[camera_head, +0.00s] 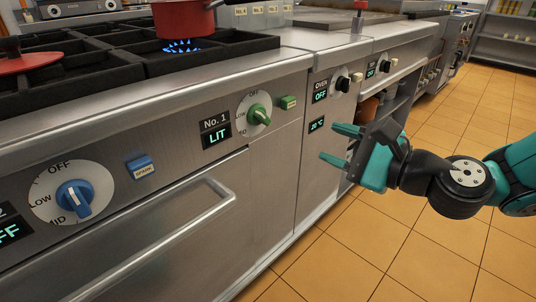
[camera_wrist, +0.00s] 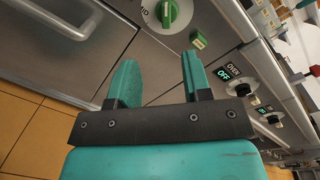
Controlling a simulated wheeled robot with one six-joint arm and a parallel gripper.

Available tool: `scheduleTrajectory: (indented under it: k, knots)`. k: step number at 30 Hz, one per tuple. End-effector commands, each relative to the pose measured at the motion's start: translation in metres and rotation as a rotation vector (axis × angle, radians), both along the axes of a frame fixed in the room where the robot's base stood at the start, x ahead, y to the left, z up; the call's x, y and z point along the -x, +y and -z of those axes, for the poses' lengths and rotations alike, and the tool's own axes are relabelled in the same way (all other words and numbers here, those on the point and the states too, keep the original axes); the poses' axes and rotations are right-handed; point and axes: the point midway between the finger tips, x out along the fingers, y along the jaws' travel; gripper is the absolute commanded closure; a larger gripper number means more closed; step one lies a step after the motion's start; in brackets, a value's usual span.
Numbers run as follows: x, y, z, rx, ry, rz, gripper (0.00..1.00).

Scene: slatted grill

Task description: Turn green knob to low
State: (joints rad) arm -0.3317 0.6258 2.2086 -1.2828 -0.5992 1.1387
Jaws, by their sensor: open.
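The green knob (camera_head: 260,115) sits on a white round dial on the stove's front panel, with OFF at the top, LOW at the left and more lettering lower left. The display (camera_head: 216,130) beside it reads "No. 1 LIT".
A blue knob (camera_head: 74,198) and a blue button (camera_head: 141,165) are at the left. A green button (camera_head: 287,102) is right beside the green dial. An oven handle (camera_head: 165,245) sticks out below. A red pot (camera_head: 184,18) stands over a lit burner. The tiled floor (camera_head: 340,265) is clear.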

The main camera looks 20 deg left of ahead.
Motion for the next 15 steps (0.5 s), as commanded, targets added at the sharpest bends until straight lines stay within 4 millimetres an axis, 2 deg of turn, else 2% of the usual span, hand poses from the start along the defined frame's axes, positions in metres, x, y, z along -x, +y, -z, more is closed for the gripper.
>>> scheduleTrajectory:
  k: [1,3,8,15]
  knots:
    - [-0.006,0.001,0.019,-0.037,0.045,0.025,0.55]
    - [-0.012,0.001,0.025,-0.077,0.092,0.054,0.55]
    - [-0.019,0.010,0.026,-0.106,0.124,0.071,0.55]
    - [-0.036,0.054,0.023,-0.105,0.117,0.068,0.55]
